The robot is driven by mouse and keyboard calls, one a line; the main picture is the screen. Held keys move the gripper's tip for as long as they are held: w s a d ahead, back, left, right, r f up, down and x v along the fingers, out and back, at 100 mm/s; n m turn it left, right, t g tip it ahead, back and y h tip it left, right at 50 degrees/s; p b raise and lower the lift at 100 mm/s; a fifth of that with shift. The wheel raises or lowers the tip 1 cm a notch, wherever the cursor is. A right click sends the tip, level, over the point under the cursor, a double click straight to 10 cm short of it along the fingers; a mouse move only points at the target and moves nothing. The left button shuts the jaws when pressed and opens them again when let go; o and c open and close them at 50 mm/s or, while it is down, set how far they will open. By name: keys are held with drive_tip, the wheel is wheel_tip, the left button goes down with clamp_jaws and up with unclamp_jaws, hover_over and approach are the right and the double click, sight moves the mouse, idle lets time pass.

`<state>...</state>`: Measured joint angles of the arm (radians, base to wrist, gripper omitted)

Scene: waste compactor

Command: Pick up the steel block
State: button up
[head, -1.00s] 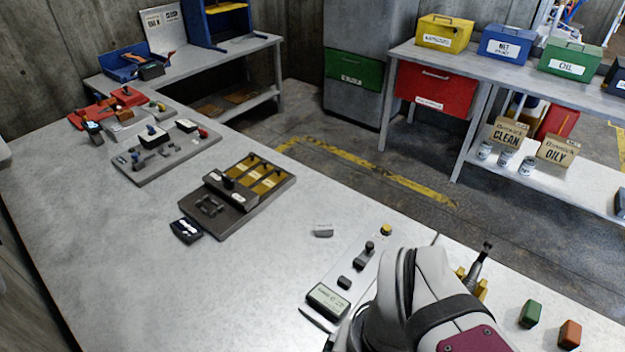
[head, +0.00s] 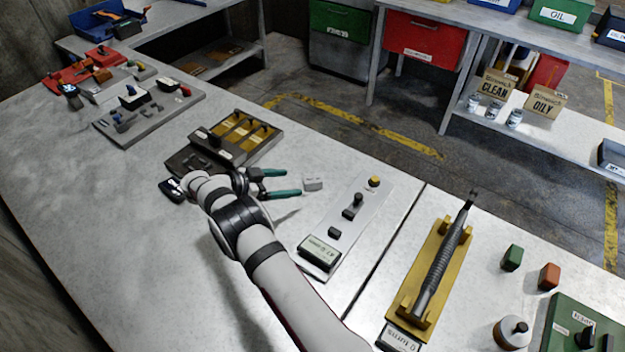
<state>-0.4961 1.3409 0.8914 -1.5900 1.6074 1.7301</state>
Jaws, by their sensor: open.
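A small light grey block (head: 313,184), which looks like the steel block, lies on the grey workbench (head: 120,210) between two panels. My gripper (head: 291,182) is just left of it, with its teal-tipped fingers spread apart and pointing right toward it. Nothing is between the fingers. A small gap seems to show between the fingertips and the block. I cannot tell the exact height of the fingers above the bench.
A dark panel with yellow strips (head: 240,138) is behind my gripper. A pale control panel (head: 345,225) with knobs is to the right. A yellow cradle (head: 408,300) holding a long tool, a green block (head: 512,257) and an orange block (head: 549,275) are farther right.

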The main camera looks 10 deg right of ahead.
sight(313, 180)
drive_tip(key=x, duration=1)
drive_tip(key=shift+d+r, duration=0.15)
drive_tip(key=shift+r, duration=0.05)
clamp_jaws()
